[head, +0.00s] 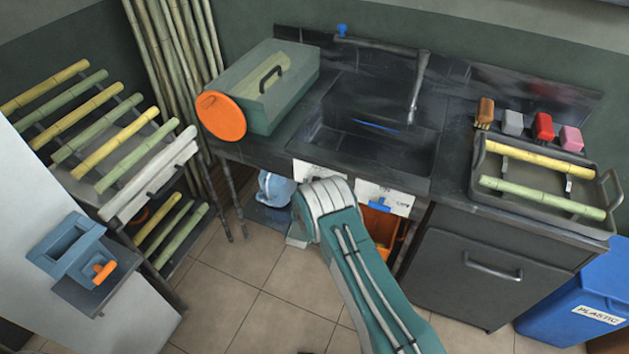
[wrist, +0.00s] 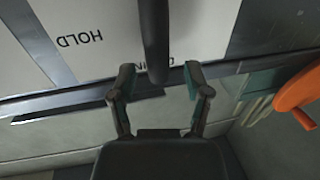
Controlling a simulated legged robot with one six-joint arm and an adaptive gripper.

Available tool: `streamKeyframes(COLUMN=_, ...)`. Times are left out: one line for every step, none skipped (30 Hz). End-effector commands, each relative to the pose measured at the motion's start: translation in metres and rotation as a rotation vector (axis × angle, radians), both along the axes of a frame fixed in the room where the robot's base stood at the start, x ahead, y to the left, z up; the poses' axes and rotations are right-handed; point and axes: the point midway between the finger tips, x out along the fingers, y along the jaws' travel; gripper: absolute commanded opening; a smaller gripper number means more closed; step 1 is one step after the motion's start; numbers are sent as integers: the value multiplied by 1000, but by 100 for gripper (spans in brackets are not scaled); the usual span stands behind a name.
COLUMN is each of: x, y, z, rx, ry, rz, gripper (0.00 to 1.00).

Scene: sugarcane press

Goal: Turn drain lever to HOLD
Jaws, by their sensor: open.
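In the wrist view, my gripper (wrist: 160,82) is open. Its two dark fingers stand apart, one on each side of the lower end of a dark bar (wrist: 154,40), which looks like the drain lever. I cannot tell whether either finger touches it. Behind the bar is a pale label plate (wrist: 100,55). The word HOLD (wrist: 80,39) shows upside down to the left of the bar. A second word is partly hidden behind the bar and fingers. In the head view, white plates (head: 383,197) show on the sink front; my arm hides my gripper and the lever there.
An orange part (wrist: 298,98) is close on the right in the wrist view. In the head view, the dark sink (head: 365,150) is above the plates, with an orange bin (head: 380,228) below. A grey cabinet (head: 470,275) stands to the right. Tiled floor (head: 235,285) is clear at left.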

Motion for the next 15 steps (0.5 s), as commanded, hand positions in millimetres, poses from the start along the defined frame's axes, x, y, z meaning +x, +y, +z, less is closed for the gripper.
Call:
streamKeyframes(x=6, y=-1, z=-1, rx=0, ry=-1, rz=-1, gripper=63)
streamKeyframes(x=9, y=-2, z=-1, rx=0, ry=0, rz=0, gripper=63)
streamKeyframes(x=12, y=-2, z=-1, rx=-1, ry=0, rz=0, gripper=63)
streamKeyframes(x=14, y=-3, z=0, rx=-1, ry=0, rz=1, gripper=63)
streamKeyframes(x=15, y=-3, z=0, rx=0, ry=0, rz=1, gripper=63)
streamKeyframes(x=16, y=-3, z=0, rx=-1, ry=0, rz=1, gripper=63)
streamKeyframes(x=17, y=-3, z=0, rx=-1, ry=1, rz=1, gripper=63)
streamKeyframes(x=17, y=-3, z=0, rx=-1, ry=1, rz=1, gripper=63)
streamKeyframes(x=17, y=-4, z=0, rx=-1, ry=1, rz=1, gripper=63)
streamKeyframes(x=17, y=-4, z=0, rx=-1, ry=1, rz=1, gripper=63)
streamKeyframes(x=17, y=-3, z=0, rx=-1, ry=1, rz=1, gripper=63)
streamKeyframes(x=17, y=-3, z=0, rx=-1, ry=1, rz=1, gripper=63)
streamKeyframes(x=17, y=-3, z=0, rx=-1, ry=1, rz=1, gripper=63)
streamKeyframes(x=17, y=-3, z=0, rx=-1, ry=1, rz=1, gripper=63)
streamKeyframes(x=17, y=-3, z=0, rx=-1, ry=1, rz=1, gripper=45)
